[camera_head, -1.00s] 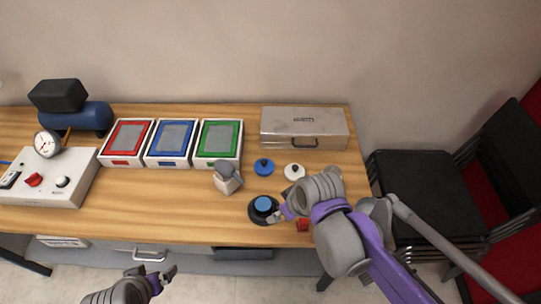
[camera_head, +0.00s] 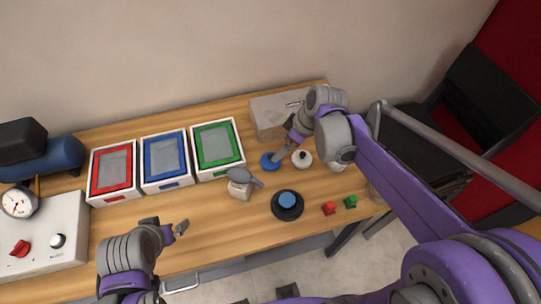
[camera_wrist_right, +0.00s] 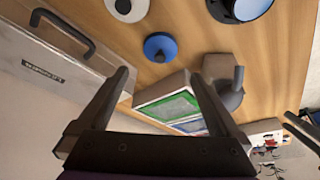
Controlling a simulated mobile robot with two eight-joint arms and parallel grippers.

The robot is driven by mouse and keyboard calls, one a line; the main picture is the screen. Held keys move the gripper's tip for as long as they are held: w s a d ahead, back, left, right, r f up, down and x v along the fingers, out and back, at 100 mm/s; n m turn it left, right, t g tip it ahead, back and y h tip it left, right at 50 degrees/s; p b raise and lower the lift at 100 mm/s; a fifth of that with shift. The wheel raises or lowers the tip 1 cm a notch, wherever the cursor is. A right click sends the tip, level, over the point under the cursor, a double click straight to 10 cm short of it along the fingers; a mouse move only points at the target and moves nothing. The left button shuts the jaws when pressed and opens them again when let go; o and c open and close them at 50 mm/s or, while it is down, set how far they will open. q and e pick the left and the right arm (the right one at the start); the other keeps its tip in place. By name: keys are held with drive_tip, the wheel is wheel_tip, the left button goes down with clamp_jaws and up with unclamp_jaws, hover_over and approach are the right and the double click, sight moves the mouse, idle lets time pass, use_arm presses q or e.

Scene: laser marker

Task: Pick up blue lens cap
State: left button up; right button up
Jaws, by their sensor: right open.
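The blue lens cap (camera_head: 270,161), a small blue disc with a dark knob, lies on the wooden table in front of the metal case. It also shows in the right wrist view (camera_wrist_right: 160,50), beyond the fingertips. My right gripper (camera_head: 281,156) is at the cap's right side in the head view and partly overlaps it. In the right wrist view my right gripper (camera_wrist_right: 161,76) is open and empty, with the cap between the lines of its fingers; contact cannot be told. My left gripper (camera_head: 171,229) is open and empty over the table's front left.
A white cap (camera_head: 302,158) lies just right of the blue one. The metal case (camera_head: 268,120) stands behind. A grey tool on a block (camera_head: 241,186) and a black round piece with blue top (camera_head: 287,204) stand in front. Framed trays (camera_head: 217,150) are left.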

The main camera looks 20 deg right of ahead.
hover_over(279, 164)
wheel_tip(279, 164, down, 5)
drive_tip(key=shift+r, duration=0.1)
drive_tip(key=x, duration=0.5)
drive_tip(key=shift+w+a+f, duration=0.2)
drive_tip(key=shift+a+f, duration=0.1)
